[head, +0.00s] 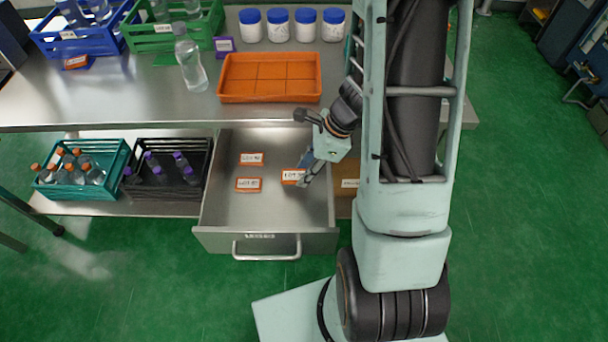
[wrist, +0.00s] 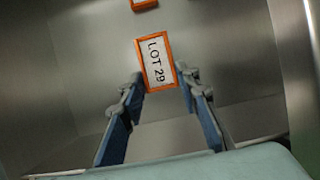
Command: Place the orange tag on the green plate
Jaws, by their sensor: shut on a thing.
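My gripper (head: 307,174) is inside the open drawer, at its right side. It is shut on an orange-rimmed tag (head: 292,176) with a white face. In the wrist view the held tag (wrist: 156,63) reads LOT 29 and sits between the blue-padded fingertips (wrist: 161,82). Two more orange tags lie flat in the drawer, an upper tag (head: 252,158) and a lower tag (head: 249,184). The green plate (head: 166,60) lies on the bench in front of the green crate, with no tag visible on it. It is partly hidden by the clear bottle.
The drawer (head: 225,205) is pulled out below the bench. On the bench, a clear bottle (head: 189,62) stands right of the green plate, an orange tray (head: 271,98) nearer the drawer. A blue plate (head: 88,64) bears an orange tag. Teal (head: 53,190) and black crates (head: 190,192) stand below.

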